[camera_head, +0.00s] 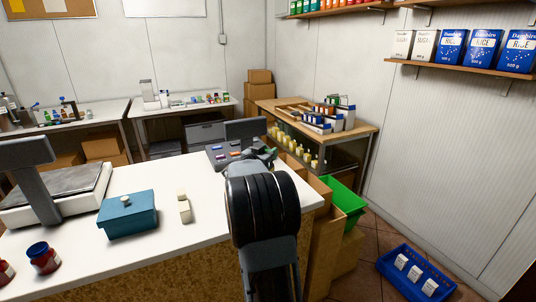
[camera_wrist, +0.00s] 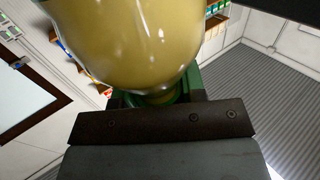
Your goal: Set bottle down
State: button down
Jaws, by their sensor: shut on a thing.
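In the wrist view a rounded bottle (camera_wrist: 130,40) with pale yellow contents fills the upper middle. A green part (camera_wrist: 187,88) shows at its narrow end, beside the dark jaw of my gripper (camera_wrist: 155,100). My gripper is shut on the bottle; only one jaw shows clearly. In the head view my gripper (camera_head: 264,154) is beyond my dark arm, over the far right part of the white counter (camera_head: 150,238). My arm hides most of it there, and I cannot make out the bottle's base or whether it touches anything.
A wooden table (camera_head: 358,130) with similar yellow bottles (camera_head: 296,147) on its lower level stands behind. A teal box (camera_head: 127,214), small pale blocks (camera_head: 184,211), red jars (camera_head: 42,258) and a scale (camera_head: 68,185) are on the counter. Green (camera_head: 346,200) and blue (camera_head: 412,272) crates are at right.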

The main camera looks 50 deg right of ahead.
dwell(0.3)
jog(key=shift+f, duration=0.15)
jog(key=c, duration=0.7)
grip_release()
